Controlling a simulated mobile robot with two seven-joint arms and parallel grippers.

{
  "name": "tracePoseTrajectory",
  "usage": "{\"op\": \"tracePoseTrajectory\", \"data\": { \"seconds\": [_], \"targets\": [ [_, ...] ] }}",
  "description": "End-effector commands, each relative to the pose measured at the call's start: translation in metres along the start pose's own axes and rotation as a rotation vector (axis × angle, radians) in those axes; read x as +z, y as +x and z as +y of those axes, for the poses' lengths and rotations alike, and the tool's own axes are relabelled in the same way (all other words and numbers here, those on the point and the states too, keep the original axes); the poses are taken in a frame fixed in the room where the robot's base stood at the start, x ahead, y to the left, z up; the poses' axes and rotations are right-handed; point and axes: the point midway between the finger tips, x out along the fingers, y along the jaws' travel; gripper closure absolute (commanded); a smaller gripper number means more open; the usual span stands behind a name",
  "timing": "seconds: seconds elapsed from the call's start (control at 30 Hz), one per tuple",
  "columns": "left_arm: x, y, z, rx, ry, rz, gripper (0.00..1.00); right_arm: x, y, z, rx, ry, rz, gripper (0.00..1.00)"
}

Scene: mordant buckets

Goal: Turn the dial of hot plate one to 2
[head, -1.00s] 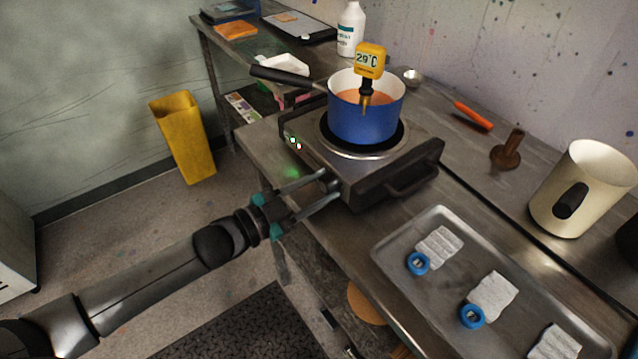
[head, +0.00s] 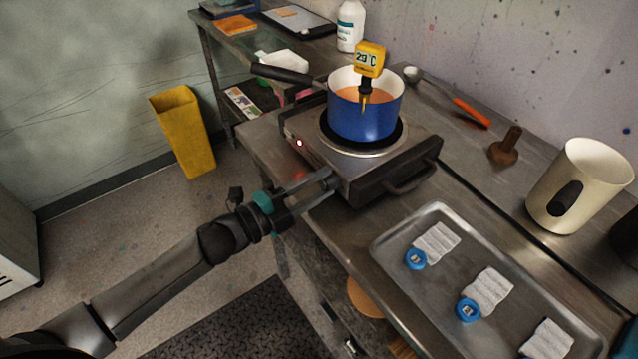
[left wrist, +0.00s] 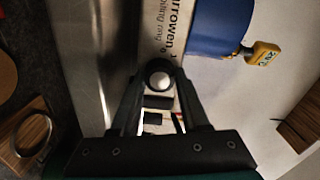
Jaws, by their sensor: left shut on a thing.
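Hot plate one (head: 385,185) stands on the steel bench with a blue pot (head: 362,118) on its round plate. A yellow thermometer (head: 369,58) reading 29°C stands in the pot's orange liquid. My left gripper (head: 326,181) reaches the hot plate's front from the left and is shut on its dial. A small light (head: 299,143) on the front panel glows reddish. My right gripper is not in view.
A yellow bin (head: 183,135) is on the floor at left.

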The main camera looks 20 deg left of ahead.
Motion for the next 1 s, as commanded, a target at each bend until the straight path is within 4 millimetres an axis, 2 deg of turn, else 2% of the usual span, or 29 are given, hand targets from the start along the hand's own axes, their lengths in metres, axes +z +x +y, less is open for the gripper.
{"op": "tracePoseTrajectory", "data": {
  "seconds": [0.3,0.77,0.8,1.0],
  "targets": [
    [-0.0004,-0.0002,0.0006,0.000,0.093,0.000,1.00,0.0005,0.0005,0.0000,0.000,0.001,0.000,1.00],
    [-0.0003,-0.0002,0.0005,0.001,0.104,0.000,1.00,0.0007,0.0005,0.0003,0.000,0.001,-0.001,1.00],
    [-0.0003,-0.0002,0.0005,0.001,0.104,0.000,0.53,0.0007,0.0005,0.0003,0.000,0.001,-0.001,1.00],
    [-0.0002,-0.0001,0.0004,0.000,0.104,0.000,0.30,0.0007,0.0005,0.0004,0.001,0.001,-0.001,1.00]
  ]
}}
